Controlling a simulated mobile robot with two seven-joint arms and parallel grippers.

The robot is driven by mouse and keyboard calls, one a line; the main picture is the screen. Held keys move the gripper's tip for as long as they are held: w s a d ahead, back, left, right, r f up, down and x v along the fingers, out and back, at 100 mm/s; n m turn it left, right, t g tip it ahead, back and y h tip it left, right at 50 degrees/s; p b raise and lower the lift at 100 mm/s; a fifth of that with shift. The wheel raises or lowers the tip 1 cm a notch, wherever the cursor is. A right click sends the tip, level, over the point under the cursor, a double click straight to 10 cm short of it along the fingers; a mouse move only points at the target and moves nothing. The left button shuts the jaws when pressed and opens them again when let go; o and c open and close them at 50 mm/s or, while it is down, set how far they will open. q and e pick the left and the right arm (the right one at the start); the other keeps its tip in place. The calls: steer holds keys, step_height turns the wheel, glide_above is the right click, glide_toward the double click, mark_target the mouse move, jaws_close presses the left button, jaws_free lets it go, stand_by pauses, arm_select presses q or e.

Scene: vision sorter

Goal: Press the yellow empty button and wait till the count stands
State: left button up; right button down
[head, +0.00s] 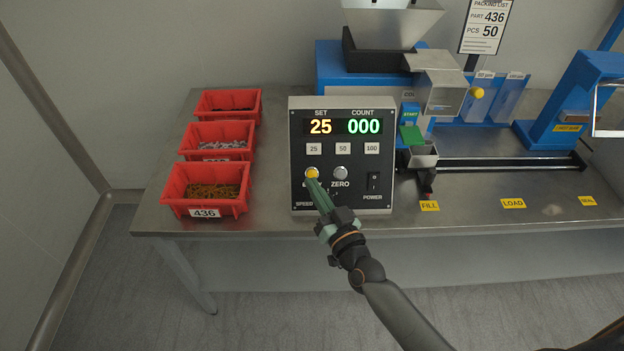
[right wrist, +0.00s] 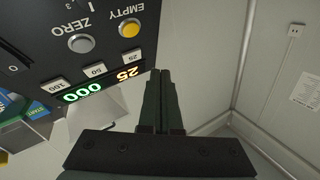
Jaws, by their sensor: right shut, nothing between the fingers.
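The control box (head: 302,197) stands on the table, its panel facing me. Its SET display (head: 320,127) reads 25 and its COUNT display (head: 364,126) reads 000. The yellow empty button (head: 312,173) is at the lower left of the panel, beside the grey ZERO button (head: 340,172). My right gripper (head: 316,182) is shut and empty, its tips right at the yellow button in the head view. In the right wrist view the yellow button (right wrist: 129,28) shows uncovered, apart from the shut fingers (right wrist: 161,75). I cannot tell whether the tips touch it. My left gripper is not in view.
Red bins (head: 206,204) with small parts stand left of the box. A blue machine with a hopper (head: 396,22) stands behind it. A small metal cup (head: 423,157) and a rail (head: 500,165) are to the right. A packing list (head: 486,26) reads part 436, 50 pieces.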

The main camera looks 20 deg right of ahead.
mark_target(312, 174)
steer(key=w+f+b, duration=0.1)
steer(key=w, duration=0.1)
steer(key=w+d+f+b, duration=0.1)
steer(key=w+f+b, duration=0.1)
steer(key=shift+w+d+f, duration=0.1)
steer(key=shift+d, duration=0.05)
stand_by(0.6)
stand_by(1.1)
steer(key=shift+w, duration=0.1)
steer(key=shift+w+d+f+b, duration=0.1)
steer(key=shift+w+f+b, duration=0.2)
steer(key=shift+b, duration=0.15)
